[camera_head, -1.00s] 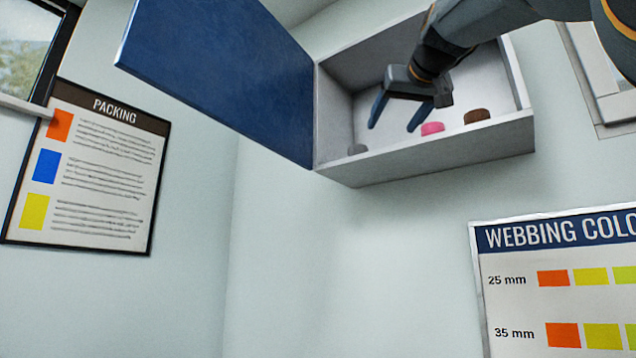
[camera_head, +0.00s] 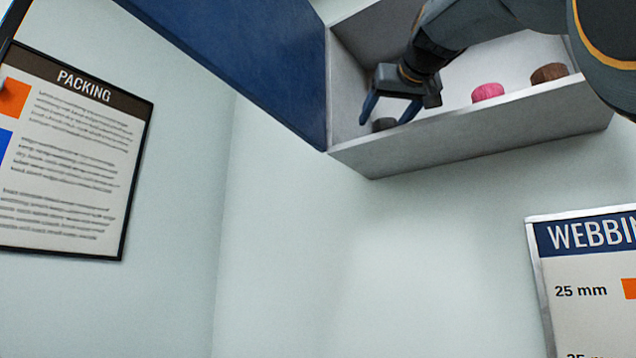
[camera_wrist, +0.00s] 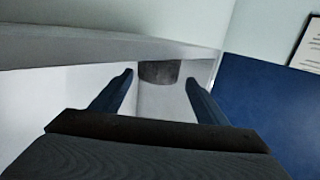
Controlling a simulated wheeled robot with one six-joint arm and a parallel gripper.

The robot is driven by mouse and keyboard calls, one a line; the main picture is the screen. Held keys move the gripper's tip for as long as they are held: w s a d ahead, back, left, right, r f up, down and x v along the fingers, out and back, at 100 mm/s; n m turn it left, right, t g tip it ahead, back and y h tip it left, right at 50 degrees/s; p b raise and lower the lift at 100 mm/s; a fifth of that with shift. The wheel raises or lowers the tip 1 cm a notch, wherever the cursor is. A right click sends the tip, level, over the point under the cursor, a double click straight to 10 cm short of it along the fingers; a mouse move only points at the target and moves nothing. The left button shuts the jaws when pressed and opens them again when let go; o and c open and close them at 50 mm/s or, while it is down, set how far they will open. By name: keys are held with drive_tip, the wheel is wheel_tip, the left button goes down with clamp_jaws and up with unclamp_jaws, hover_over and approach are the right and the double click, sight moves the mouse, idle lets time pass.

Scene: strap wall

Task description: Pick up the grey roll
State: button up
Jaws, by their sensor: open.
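The grey roll (camera_head: 384,125) sits on the floor of the wall cabinet (camera_head: 480,137), at its left end near the open blue door. My gripper (camera_head: 387,122) is inside the cabinet, open, with its fingers reaching down around the roll's place in the head view. In the wrist view the dark grey roll (camera_wrist: 160,72) lies ahead, between and just beyond the two fingertips (camera_wrist: 160,76). Its far edge is partly cut off by the pale cabinet lip. I see no contact between the fingers and the roll.
A pink roll (camera_head: 488,92) and a brown roll (camera_head: 549,73) sit to the right on the same cabinet floor. The blue door (camera_head: 250,60) hangs open at left. The cabinet's front lip stands close to the gripper. Posters hang on the walls.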

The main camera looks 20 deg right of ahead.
drive_tip(key=shift+w+d+f+p, duration=0.2)
drive_tip(key=shift+w+p, duration=0.35)
drive_tip(key=shift+w, duration=0.4)
drive_tip(key=shift+w+d+f+p, duration=0.2)
drive_tip(key=shift+w+p, duration=0.35)
drive_tip(key=shift+w, duration=0.35)
drive_tip(key=shift+w+d+f+p, duration=0.1)
drive_tip(key=shift+w+d+p, duration=0.1)
drive_tip(key=shift+w+p, duration=0.55)
drive_tip(key=shift+w, duration=0.15)
drive_tip(key=shift+c, duration=0.4)
drive_tip(key=c, duration=1.1)
